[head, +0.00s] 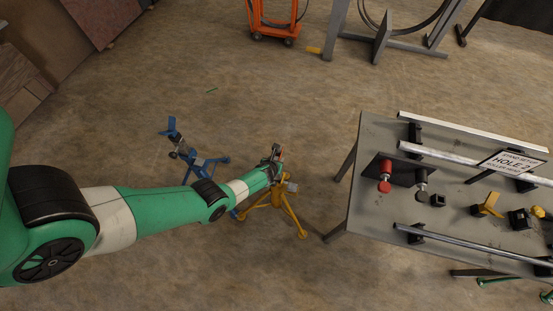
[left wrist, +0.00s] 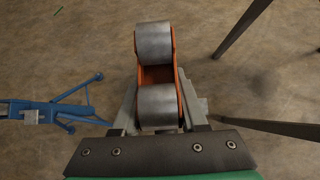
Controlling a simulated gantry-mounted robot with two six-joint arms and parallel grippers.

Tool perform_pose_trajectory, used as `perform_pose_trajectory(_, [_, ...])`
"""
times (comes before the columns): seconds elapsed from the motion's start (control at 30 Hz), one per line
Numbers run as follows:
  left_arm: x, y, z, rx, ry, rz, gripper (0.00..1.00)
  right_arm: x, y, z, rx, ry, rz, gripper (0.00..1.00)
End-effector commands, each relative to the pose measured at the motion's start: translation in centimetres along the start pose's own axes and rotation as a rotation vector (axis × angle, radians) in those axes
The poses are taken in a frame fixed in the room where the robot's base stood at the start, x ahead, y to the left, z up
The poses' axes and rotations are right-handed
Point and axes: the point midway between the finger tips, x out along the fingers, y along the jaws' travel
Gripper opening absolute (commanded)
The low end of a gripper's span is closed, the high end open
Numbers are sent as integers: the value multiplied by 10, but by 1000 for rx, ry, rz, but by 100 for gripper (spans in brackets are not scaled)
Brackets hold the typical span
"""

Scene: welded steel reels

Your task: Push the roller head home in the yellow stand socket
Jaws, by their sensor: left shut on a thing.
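The roller head (left wrist: 157,75), an orange bracket with two grey steel rollers, sits between the fingers of my left gripper (left wrist: 157,115) in the left wrist view. The gripper is shut on it. In the head view my left gripper (head: 275,155) is directly above the yellow stand (head: 277,206), a tripod on the floor. The stand's socket is hidden behind the gripper and arm, so I cannot tell how deep the roller head sits. My right gripper is in neither view.
A blue stand (head: 196,160) stands left of the yellow one and also shows in the left wrist view (left wrist: 45,112). A steel table (head: 365,200) with bars, a sign and several parts is at the right. An orange cart (head: 272,25) is at the back. Open floor lies between.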

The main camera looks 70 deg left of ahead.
Motion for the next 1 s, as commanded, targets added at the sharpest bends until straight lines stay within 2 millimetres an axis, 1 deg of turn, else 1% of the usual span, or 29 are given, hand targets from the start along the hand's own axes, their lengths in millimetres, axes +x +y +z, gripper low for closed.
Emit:
perform_pose_trajectory(0.17, [3, -1, -1, 2, -2, -1, 0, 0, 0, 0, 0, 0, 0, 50])
perform_pose_trajectory(0.2, [2, 0, -1, 1, -3, -1, 50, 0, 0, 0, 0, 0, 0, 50])
perform_pose_trajectory(0.27, [2, 0, -1, 0, -3, -1, 60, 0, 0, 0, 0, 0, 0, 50])
perform_pose_trajectory(0.3, [2, 0, -1, 0, -3, -1, 68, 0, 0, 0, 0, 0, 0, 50])
perform_pose_trajectory(0.37, [2, 0, -1, 0, -2, -1, 77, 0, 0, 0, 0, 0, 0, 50])
perform_pose_trajectory(0.57, [2, 0, -1, 0, -2, 0, 77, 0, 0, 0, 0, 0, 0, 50])
perform_pose_trajectory(0.7, [2, 0, -2, 0, 0, 0, 100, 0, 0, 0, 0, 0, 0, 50])
perform_pose_trajectory(1.0, [1, 0, -2, -3, -4, 2, 100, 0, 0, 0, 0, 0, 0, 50])
